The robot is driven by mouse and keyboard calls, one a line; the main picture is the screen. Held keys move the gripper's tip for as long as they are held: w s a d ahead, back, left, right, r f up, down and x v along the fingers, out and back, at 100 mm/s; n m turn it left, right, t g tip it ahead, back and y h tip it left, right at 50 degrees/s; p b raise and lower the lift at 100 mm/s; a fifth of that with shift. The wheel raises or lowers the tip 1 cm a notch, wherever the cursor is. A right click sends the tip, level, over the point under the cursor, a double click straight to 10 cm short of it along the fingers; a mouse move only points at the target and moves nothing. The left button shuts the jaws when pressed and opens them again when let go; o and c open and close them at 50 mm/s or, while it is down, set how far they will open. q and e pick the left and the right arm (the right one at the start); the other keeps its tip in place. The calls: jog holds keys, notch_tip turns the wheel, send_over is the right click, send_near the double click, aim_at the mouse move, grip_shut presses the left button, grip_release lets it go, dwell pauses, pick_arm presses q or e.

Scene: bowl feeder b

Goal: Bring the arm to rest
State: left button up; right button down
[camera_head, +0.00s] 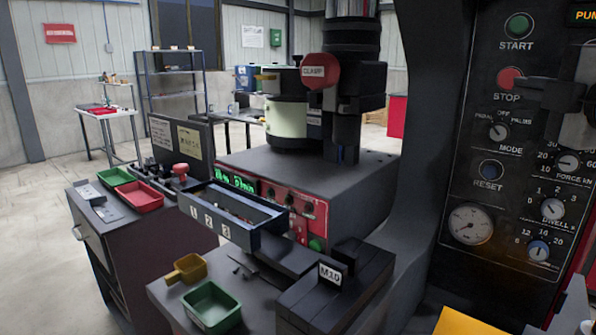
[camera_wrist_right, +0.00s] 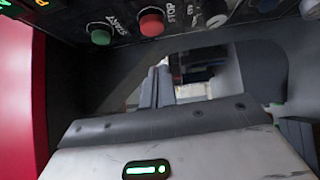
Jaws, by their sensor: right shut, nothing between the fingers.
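My right gripper (camera_head: 530,90) is in front of the black control panel (camera_head: 480,140) at the right of the head view, just right of the red STOP button (camera_head: 510,78). Its fingers are together and empty. In the right wrist view its two dark fingers (camera_wrist_right: 157,88) lie side by side, below the green START button (camera_wrist_right: 100,34) and the red STOP button (camera_wrist_right: 151,23). I cannot tell whether the gripper touches the panel. My left gripper does not show in the head view.
A dark machine column stands beside the panel. A bench holds a green tray (camera_head: 211,308), a yellow scoop (camera_head: 187,269) and a block labelled M10 (camera_head: 330,275). A blue numbered tray (camera_head: 222,214) is behind them. A cabinet with a red tray (camera_head: 139,196) stands left. Floor is free at far left.

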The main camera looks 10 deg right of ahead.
jog(key=s+b, duration=0.1)
jog(key=s, duration=0.5)
jog(key=shift+a+b, duration=0.25)
jog(key=shift+b, duration=0.1)
